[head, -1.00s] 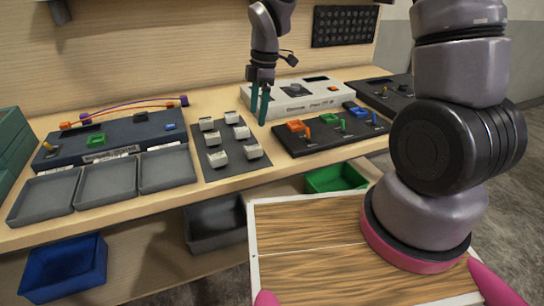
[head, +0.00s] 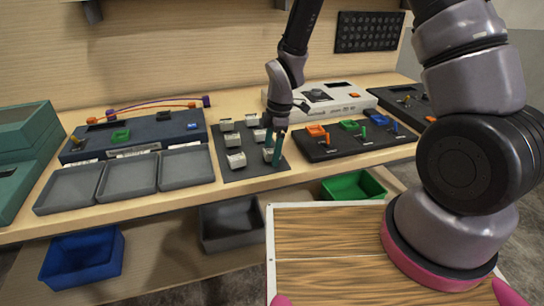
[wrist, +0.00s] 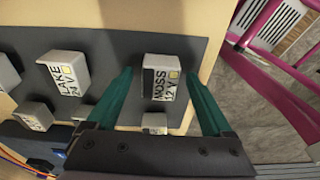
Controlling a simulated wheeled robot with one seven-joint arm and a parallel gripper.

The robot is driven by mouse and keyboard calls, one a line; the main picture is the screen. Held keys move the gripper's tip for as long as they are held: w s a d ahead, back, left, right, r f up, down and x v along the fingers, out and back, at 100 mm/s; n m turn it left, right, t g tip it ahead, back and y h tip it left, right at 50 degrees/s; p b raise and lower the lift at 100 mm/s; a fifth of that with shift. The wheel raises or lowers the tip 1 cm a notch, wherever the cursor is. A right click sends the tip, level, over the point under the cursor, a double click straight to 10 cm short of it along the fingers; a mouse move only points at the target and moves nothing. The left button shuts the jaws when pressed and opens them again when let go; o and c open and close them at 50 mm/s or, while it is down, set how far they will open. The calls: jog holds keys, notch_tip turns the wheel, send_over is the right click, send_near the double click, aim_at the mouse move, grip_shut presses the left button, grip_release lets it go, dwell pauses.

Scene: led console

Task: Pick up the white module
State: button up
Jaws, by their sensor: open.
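Several off-white block modules stand on a dark mat (head: 250,174) on the bench. My gripper (head: 273,160) is open and lowered over the mat's front-right module (head: 268,154). In the wrist view, my gripper (wrist: 159,74) has its teal fingers on either side of a module labelled MOSS 12 V (wrist: 161,79), with nothing clamped. Whether the fingers touch it I cannot tell. A module labelled LAKE 24 V (wrist: 64,74) stands to its left in that view. A smaller-looking module (wrist: 154,124) shows partly between the fingers, nearer the gripper body.
Empty grey trays (head: 128,177) and a dark console (head: 135,137) lie left of the mat. A black switch panel (head: 350,143) is close on the right, a white device (head: 320,97) behind. Blue (head: 82,260), grey (head: 232,225) and green (head: 353,186) bins sit below the bench edge.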

grip_shut()
